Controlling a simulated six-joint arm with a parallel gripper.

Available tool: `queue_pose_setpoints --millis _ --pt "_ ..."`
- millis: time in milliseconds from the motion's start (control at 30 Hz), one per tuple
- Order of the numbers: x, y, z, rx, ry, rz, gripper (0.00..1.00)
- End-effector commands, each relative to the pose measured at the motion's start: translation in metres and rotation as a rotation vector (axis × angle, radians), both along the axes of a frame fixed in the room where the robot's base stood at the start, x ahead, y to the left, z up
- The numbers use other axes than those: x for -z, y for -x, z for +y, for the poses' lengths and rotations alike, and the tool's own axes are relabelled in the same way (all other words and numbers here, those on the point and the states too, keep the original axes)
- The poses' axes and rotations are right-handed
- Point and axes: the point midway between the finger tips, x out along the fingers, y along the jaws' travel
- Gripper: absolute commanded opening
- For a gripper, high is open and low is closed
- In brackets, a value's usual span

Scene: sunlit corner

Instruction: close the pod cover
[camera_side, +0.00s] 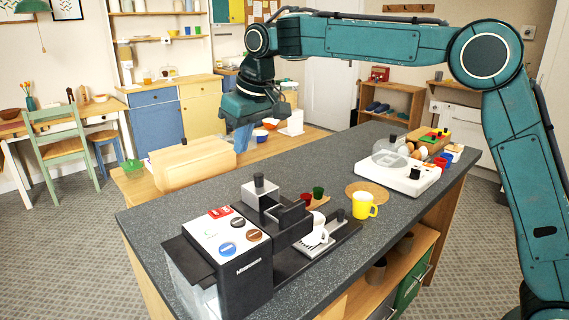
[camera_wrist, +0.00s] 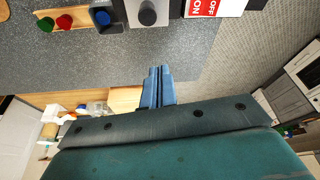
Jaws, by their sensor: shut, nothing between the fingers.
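The coffee machine (camera_side: 235,262) is black and white and stands at the near end of the dark counter. A pale grey block with a black knob (camera_side: 260,192) sits at its far side and looks like the pod cover; its knob shows at the top of the wrist view (camera_wrist: 147,13). Beside it in the wrist view, a blue pod (camera_wrist: 102,17) shows uncovered in a dark holder. My gripper (camera_side: 242,140) points down, its blue fingers together and empty, above and apart from the machine. The fingertips also show in the wrist view (camera_wrist: 159,70).
Red (camera_side: 306,198) and green (camera_side: 318,192) pods sit on a small wooden tray. A white cup (camera_side: 314,232) stands at the machine, with a yellow mug (camera_side: 362,206) to its right. A wooden box (camera_side: 190,163) is left of my gripper. A white appliance (camera_side: 405,178) stands farther right.

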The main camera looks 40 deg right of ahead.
Motion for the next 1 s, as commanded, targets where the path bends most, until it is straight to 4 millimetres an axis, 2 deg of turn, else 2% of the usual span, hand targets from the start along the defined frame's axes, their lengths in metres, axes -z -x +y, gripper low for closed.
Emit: queue_pose_setpoints --millis 400,733,1000 --pt "0.057 -0.018 0.003 0.000 0.001 0.003 0.00" --pt "0.052 0.009 -0.002 0.000 0.000 0.000 0.00" --pt "0.051 0.020 -0.004 0.000 0.000 -0.001 0.00"
